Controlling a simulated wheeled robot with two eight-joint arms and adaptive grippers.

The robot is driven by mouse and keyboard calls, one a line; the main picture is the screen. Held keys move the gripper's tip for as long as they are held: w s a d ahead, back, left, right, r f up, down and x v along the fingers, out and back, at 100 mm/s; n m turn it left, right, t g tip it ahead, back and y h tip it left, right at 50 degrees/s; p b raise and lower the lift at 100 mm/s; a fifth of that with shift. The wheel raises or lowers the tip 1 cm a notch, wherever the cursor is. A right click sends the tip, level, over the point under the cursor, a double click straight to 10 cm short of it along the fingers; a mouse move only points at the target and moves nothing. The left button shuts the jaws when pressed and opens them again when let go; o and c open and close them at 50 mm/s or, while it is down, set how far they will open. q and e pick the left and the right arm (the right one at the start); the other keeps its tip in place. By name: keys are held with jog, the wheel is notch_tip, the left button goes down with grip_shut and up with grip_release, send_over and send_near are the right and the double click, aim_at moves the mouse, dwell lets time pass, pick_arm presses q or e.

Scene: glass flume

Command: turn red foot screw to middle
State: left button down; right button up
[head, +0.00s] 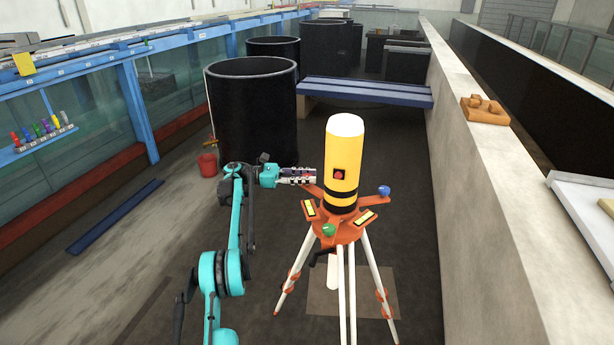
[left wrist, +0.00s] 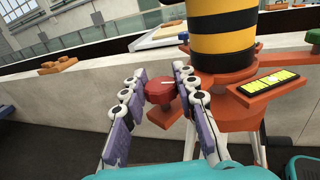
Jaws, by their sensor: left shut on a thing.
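A yellow cylinder with a white top and black bands (head: 342,150) stands upright on an orange three-armed base on a tripod. My left gripper (head: 314,176) reaches in from the left at the base's left arm. In the left wrist view my left gripper (left wrist: 160,90) has its fingers on both sides of the red foot screw (left wrist: 160,90), which shows a pale mark on top. The red screw is hidden by the fingers in the head view. A blue foot screw (head: 384,190) and a green foot screw (head: 329,230) sit on the other arms. My right gripper is not in view.
Yellow level vials (head: 366,217) lie on the orange base. White tripod legs (head: 297,262) spread below. A large black tank (head: 252,112) stands behind my left arm. A concrete wall (head: 460,180) runs along the right. The floor left of my arm is mostly clear.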

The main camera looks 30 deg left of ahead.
pick_arm(q)
jog(key=c, duration=1.1)
grip_release()
jog(key=shift+c, duration=0.2)
